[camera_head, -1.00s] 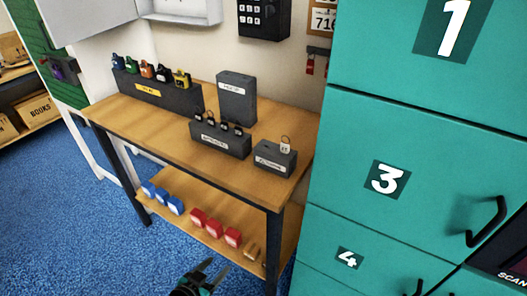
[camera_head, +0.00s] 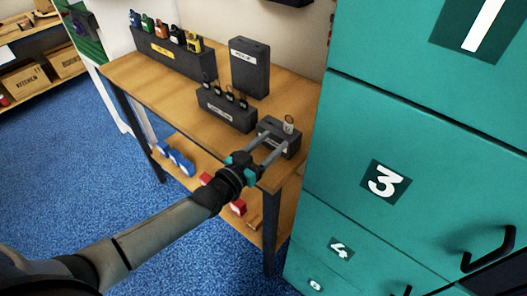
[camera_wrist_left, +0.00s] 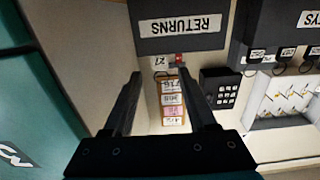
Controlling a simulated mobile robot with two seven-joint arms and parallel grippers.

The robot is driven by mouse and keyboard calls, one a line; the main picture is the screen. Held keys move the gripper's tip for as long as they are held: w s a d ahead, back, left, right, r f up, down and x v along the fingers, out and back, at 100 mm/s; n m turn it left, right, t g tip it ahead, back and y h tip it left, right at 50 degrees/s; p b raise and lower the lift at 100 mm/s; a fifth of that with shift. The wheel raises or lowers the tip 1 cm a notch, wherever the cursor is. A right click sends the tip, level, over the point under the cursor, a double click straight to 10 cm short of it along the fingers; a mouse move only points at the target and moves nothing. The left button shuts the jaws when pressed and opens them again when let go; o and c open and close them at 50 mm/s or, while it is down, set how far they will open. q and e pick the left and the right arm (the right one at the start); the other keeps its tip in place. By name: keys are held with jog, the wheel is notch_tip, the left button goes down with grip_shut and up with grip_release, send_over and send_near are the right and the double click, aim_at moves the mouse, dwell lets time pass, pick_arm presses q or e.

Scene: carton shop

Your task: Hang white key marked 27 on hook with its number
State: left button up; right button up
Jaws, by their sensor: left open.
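The white key tag (camera_head: 288,125) stands upright on the small dark box (camera_head: 291,149) at the table's right end. In the left wrist view, which is upside down, this box carries a RETURNS label (camera_wrist_left: 180,25), and the tag (camera_wrist_left: 160,62) seems to read 27. My left gripper (camera_head: 277,139) is open and empty, its fingers reaching over the box toward the tag. In the wrist view the tag appears between the open fingertips (camera_wrist_left: 159,72), apparently apart from them. Hooks show in the open white cabinet (camera_wrist_left: 262,122), their numbers too small to read. My right gripper is not in view.
Teal drawers (camera_head: 420,130) rise close on the right. A keypad (camera_wrist_left: 219,88) is on the wall.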

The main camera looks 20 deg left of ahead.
aim_at(287, 128)
pick_arm(q)
jog(key=shift+b+x, duration=1.15)
jog(key=shift+x, duration=1.95)
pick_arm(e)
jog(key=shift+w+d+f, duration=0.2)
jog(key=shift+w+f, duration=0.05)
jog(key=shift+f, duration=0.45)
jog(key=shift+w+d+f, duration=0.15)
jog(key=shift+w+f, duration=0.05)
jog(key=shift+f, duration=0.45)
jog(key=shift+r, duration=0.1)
pick_arm(q)
jog(key=c, duration=0.9)
jog(key=shift+r, duration=0.1)
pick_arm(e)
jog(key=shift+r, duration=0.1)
pick_arm(q)
jog(key=shift+s+a+r+p, duration=0.1)
jog(key=shift+s+r+p, duration=0.1)
jog(key=shift+r+p, duration=1.35)
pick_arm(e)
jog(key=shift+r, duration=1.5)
pick_arm(q)
jog(key=shift+f, duration=0.15)
jog(key=shift+s, duration=0.1)
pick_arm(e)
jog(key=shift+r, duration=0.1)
